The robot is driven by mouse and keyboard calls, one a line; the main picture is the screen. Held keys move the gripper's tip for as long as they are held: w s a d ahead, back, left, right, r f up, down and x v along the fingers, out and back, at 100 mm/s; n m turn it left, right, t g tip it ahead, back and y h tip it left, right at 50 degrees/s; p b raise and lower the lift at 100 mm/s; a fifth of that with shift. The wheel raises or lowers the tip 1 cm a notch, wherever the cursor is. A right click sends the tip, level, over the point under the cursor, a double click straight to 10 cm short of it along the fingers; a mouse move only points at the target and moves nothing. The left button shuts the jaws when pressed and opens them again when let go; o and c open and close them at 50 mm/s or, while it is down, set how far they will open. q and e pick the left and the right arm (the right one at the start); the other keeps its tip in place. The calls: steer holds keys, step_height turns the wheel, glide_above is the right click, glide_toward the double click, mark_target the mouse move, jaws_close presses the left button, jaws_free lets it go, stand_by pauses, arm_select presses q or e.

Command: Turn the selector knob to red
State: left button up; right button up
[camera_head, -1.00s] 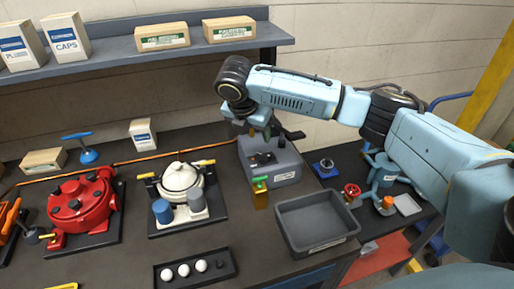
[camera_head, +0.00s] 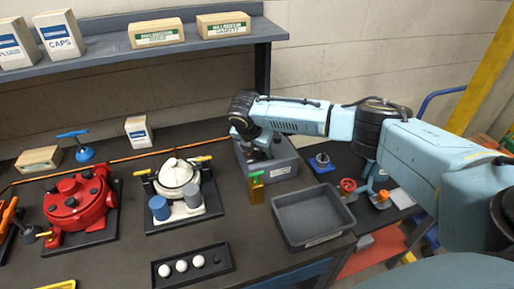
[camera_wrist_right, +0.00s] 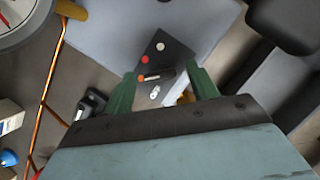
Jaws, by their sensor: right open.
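The grey control box (camera_head: 290,172) stands at the back of the bench, left of my right arm. My right gripper (camera_head: 259,152) is low over its top and hides most of the panel there. In the right wrist view, the dark panel (camera_wrist_right: 176,52) carries a red dot (camera_wrist_right: 145,59), a white dot (camera_wrist_right: 160,46) and a dark selector knob (camera_wrist_right: 157,75) with an orange end toward the left. The green fingers of my right gripper (camera_wrist_right: 164,82) are open on either side of the knob; contact cannot be told. My left gripper is not in view.
A green-tagged brass padlock (camera_head: 256,188) stands just in front of the box. A grey bin (camera_head: 312,222) is at its front right. A shelf (camera_head: 130,65) runs above.

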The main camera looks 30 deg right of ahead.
steer(key=c, duration=1)
steer(key=shift+r+m+g+p, duration=0.15)
steer(key=shift+m+g+p, duration=0.15)
steer(key=shift+m+p, duration=0.65)
steer(key=shift+w+m+g+p, duration=0.15)
steer(key=shift+m+g+p, duration=0.35)
steer(key=shift+m+p, duration=0.45)
steer(key=m, duration=0.2)
steer(key=shift+m+g, duration=0.3)
steer(key=shift+g, duration=0.1)
steer(key=shift+w+d+m+g, duration=0.1)
steer(key=shift+m+g, duration=0.4)
steer(key=shift+m, duration=0.7)
